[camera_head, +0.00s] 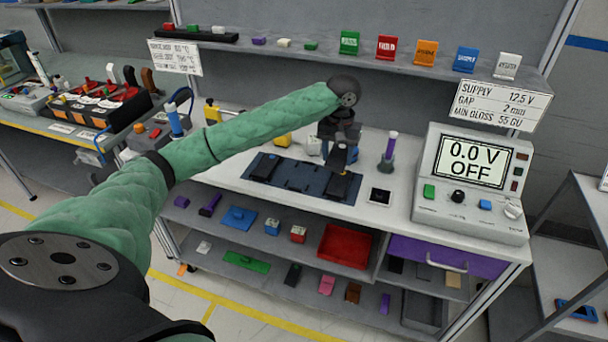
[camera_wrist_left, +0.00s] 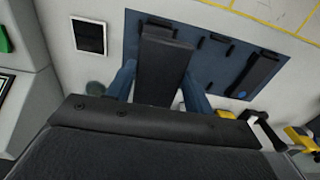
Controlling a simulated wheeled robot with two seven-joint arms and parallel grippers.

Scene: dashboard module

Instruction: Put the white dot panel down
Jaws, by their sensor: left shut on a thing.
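My left gripper (camera_head: 340,158) is over the right part of the dark blue mat (camera_head: 299,181) on the bench. In the left wrist view its two blue fingers (camera_wrist_left: 159,85) are shut on a long dark panel (camera_wrist_left: 163,58), one finger on each side. This panel also shows under the gripper in the head view (camera_head: 343,187). No white dot can be made out on it. I cannot tell whether it touches the mat. A second dark panel (camera_head: 263,167) lies on the mat's left part. My right gripper is not in view.
A small black square with a pale border (camera_head: 380,196) lies right of the mat. The supply unit (camera_head: 472,185) reads 0.0 V OFF farther right. A shelf with coloured tags (camera_head: 426,52) runs above. Yellow items (camera_head: 283,139) lie behind the mat.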

